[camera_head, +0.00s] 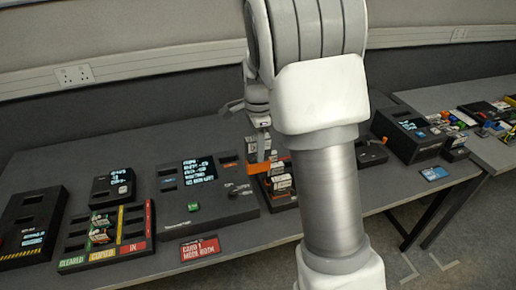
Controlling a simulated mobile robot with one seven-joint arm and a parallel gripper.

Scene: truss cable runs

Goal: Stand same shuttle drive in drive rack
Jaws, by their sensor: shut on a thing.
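My gripper (260,140) points down over the middle of the table, shut on a small light-coloured item that looks like the shuttle drive (264,155). Much of the drive is hidden by the fingers. Below it is a dark holder with orange parts (256,167) and pale blocks in it, which looks like the drive rack. The drive is at or just above this holder; I cannot tell if it touches. My own arm hides the holder's right side.
A large dark console (228,208) with a lit screen stands left of the holder. Further left is a tray with coloured lanes (133,232). A red card (200,249) lies at the front edge. A black box (409,141) stands to the right. A second table (470,150) holds small coloured items.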

